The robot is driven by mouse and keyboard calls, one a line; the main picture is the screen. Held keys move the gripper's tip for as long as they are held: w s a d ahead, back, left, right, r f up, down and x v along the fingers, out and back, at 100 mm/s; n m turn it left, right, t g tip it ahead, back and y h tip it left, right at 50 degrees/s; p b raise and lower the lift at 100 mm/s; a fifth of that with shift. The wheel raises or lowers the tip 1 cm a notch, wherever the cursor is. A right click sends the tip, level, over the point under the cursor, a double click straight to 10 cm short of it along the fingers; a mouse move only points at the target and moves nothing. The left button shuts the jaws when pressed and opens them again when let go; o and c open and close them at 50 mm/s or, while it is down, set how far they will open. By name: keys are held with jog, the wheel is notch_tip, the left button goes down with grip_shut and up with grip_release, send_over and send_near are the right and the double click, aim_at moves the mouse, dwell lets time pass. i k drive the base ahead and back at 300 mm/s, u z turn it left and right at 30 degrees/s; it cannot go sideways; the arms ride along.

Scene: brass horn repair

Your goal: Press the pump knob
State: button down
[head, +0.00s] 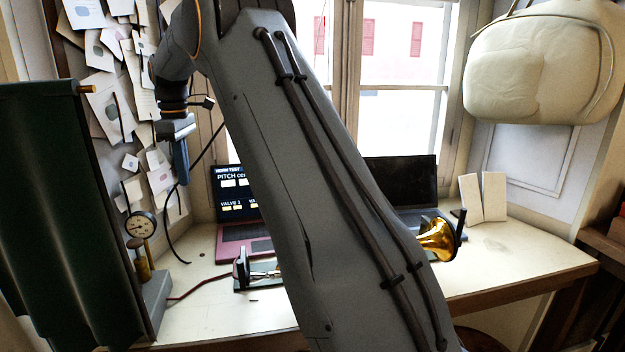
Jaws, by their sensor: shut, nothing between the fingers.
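A round pressure gauge (141,226) stands at the left of the workbench, above a grey box (156,300). A small brass cylinder (141,264) rises from the box just below the gauge. It may be the pump knob, but I cannot tell for sure. A red hose (200,286) runs from the box to the right. My gripper (182,180) points down, shut and empty. In the picture it is above and to the right of the gauge, apart from it.
A green curtain-like panel (50,210) stands close at the left. A pink laptop (243,225), a dark laptop (400,190) and a brass horn (437,239) are on the bench (500,262). My arm hides the bench's middle. A black cable (168,215) hangs near my gripper.

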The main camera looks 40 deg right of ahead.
aim_at(135, 243)
jog(key=z, duration=0.8)
jog(key=k, duration=0.5)
jog(key=u, duration=0.05)
